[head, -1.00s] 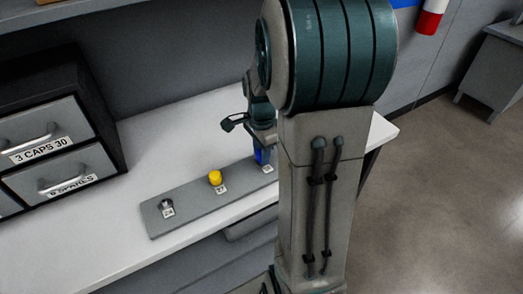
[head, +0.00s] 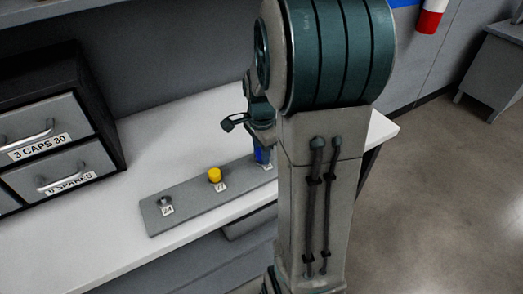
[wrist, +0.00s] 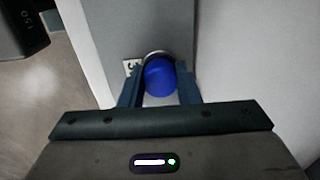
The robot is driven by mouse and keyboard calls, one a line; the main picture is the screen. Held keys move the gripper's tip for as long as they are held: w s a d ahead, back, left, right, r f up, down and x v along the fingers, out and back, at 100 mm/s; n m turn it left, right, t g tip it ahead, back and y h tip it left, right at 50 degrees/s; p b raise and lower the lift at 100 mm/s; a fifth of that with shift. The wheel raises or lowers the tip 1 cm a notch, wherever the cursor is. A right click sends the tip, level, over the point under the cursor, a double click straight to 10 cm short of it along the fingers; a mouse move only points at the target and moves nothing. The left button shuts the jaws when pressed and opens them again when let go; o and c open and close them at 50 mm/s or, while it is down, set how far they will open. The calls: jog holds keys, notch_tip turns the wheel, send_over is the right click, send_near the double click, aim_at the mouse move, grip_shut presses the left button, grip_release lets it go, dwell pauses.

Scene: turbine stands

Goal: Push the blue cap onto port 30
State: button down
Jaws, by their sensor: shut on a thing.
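The blue cap (wrist: 160,78) sits between the two fingers of my gripper (wrist: 158,84) in the wrist view, and the gripper is shut on it. A pale ring (wrist: 153,54) shows just behind the cap, with a partly hidden label beside it. I cannot tell how far the cap sits on the port. In the head view the blue cap (head: 262,156) is at the right end of the grey port strip (head: 190,204), below my gripper. My arm hides the strip's right end.
A yellow cap (head: 215,175) stands on the middle port, labelled 27. The port labelled 24 (head: 165,203) is bare metal. A drawer cabinet (head: 60,140) labelled "3 CAPS 30" and "SPARES" stands at left. The white bench (head: 150,150) is clear behind the strip.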

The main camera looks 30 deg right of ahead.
jog(key=shift+s+f, duration=0.25)
jog(key=shift+f, duration=0.15)
jog(key=c, duration=1)
grip_release()
jog(key=shift+s, duration=0.1)
jog(key=shift+r, duration=0.1)
jog(key=shift+w, duration=0.25)
jog(key=shift+c, duration=0.8)
jog(key=o, duration=0.3)
jog(key=shift+w, duration=0.2)
jog(key=shift+s+r, duration=0.1)
jog(key=shift+r, duration=0.05)
